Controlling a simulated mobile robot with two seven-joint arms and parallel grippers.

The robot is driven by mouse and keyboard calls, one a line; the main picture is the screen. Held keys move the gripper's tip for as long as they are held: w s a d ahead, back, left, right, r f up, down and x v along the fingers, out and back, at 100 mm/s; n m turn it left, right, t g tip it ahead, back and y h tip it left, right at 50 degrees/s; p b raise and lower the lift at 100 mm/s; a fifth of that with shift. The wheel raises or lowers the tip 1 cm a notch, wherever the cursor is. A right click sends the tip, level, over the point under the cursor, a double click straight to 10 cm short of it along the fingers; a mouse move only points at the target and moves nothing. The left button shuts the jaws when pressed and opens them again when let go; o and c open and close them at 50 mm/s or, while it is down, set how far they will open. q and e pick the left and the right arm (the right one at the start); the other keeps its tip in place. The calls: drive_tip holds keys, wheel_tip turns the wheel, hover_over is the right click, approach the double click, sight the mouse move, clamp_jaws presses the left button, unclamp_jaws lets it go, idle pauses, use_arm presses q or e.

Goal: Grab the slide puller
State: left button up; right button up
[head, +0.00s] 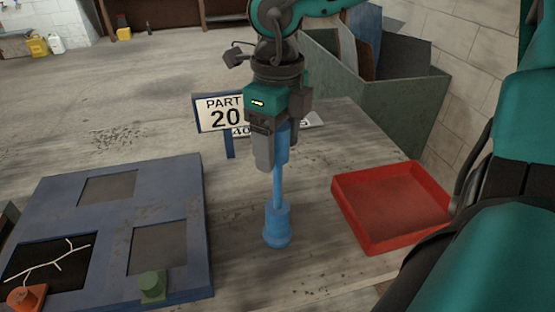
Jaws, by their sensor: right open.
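The blue slide puller (278,222) stands upright on the bench. It has a wide round foot, a thin rod and a thicker part at the top. My right gripper (273,150) points down over its top, with the jaws open. One finger is in front of and left of the thick upper part; the other finger is mostly hidden, so I cannot tell whether either touches it. My left gripper is out of view.
A red tray (392,241) lies right of the puller. A blue frame panel (121,214) with several openings lies left, bearing a green knob (152,285) and an orange one (26,297). A "PART 20" sign (223,113) stands behind. A grey-green bin (400,110) holds sheets.

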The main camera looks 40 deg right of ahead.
drive_tip(key=shift+f, duration=0.25)
drive_tip(key=shift+c, duration=0.5)
clamp_jaws()
drive_tip(key=shift+r, duration=0.1)
idle(0.7)
